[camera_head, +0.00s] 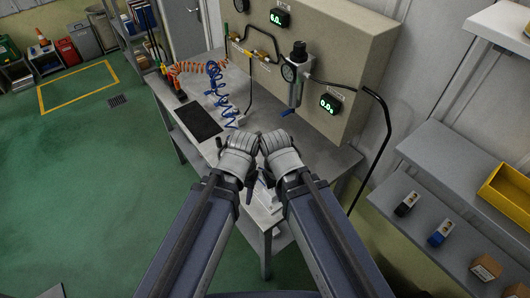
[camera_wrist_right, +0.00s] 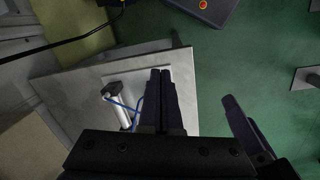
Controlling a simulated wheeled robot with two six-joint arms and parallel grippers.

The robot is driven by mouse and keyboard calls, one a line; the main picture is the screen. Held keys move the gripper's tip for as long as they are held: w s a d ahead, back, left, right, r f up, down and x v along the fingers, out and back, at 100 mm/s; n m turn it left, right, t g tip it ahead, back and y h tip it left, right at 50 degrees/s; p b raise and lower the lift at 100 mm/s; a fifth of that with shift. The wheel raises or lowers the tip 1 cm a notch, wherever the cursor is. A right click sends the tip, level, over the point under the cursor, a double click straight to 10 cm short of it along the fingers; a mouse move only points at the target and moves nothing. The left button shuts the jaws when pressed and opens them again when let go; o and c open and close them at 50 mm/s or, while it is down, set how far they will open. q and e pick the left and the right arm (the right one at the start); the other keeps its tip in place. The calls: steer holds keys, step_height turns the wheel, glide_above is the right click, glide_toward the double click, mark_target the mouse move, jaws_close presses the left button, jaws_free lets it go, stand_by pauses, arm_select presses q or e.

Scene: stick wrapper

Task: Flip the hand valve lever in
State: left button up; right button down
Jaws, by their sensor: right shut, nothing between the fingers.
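In the right wrist view, a thin blue bent piece (camera_wrist_right: 120,104), possibly the lever, lies across a pale upright cylinder (camera_wrist_right: 124,116) with a dark head, on the table. I cannot tell whether it is flipped in or out. My right gripper (camera_wrist_right: 160,73) is shut and empty, its fingers together just right of the cylinder; touching cannot be judged. In the head view, my left wrist (camera_head: 240,142) and right wrist (camera_head: 278,146) are close together over the table. They hide the valve area, and the left jaws are not clearly visible.
The grey table (camera_head: 235,85) carries a black mat (camera_head: 197,120), a blue coiled hose (camera_head: 217,85) and an orange coiled hose (camera_head: 190,67). A beige cabinet (camera_head: 372,60) with gauges stands behind.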

steer(key=shift+r, duration=0.1)
steer(key=w+a+r+t+p, duration=0.1)
steer(key=w+a, duration=0.2)
steer(key=w, duration=0.6)
steer(key=w+a+r+n+t+y+p, duration=0.1)
steer(key=w+a, duration=0.2)
steer(key=w, duration=0.5)
steer(key=shift+w+r+y, duration=0.25)
steer(key=shift+w+y, duration=0.05)
steer(key=shift+w, duration=0.05)
step_height(320, 180, down, 11)
steer(key=w+b, duration=0.2)
steer(key=b, duration=0.8)
steer(key=s, duration=0.1)
steer(key=s+d+r+p, duration=0.1)
steer(key=s+r, duration=0.1)
steer(key=s, duration=0.1)
steer(key=shift+d, duration=0.15)
